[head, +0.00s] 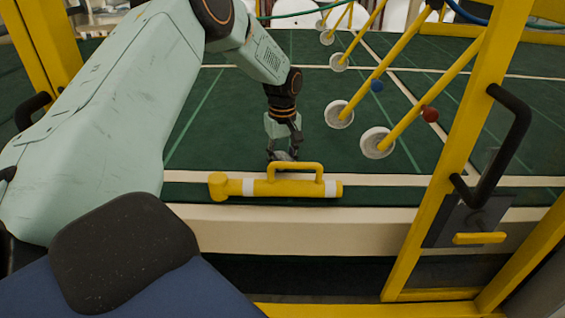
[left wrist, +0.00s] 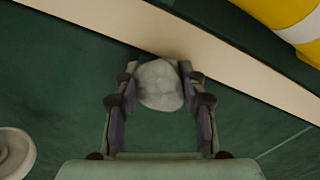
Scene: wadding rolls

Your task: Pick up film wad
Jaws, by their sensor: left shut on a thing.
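The film wad (left wrist: 160,85) is a crumpled, pale grey ball in the left wrist view. It sits between the two fingers of my left gripper (left wrist: 158,95), which is shut on it. In the head view my left gripper (head: 283,153) points down just behind the yellow cylinder, close to the green floor. The wad (head: 283,156) shows there only as a small pale patch, partly hidden by the fingers and the cylinder's handle. I cannot tell whether the wad touches the floor. My right gripper is in neither view.
White rolls on yellow poles (head: 375,142) stand to the right. A yellow door frame with black handles (head: 450,150) is at right.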

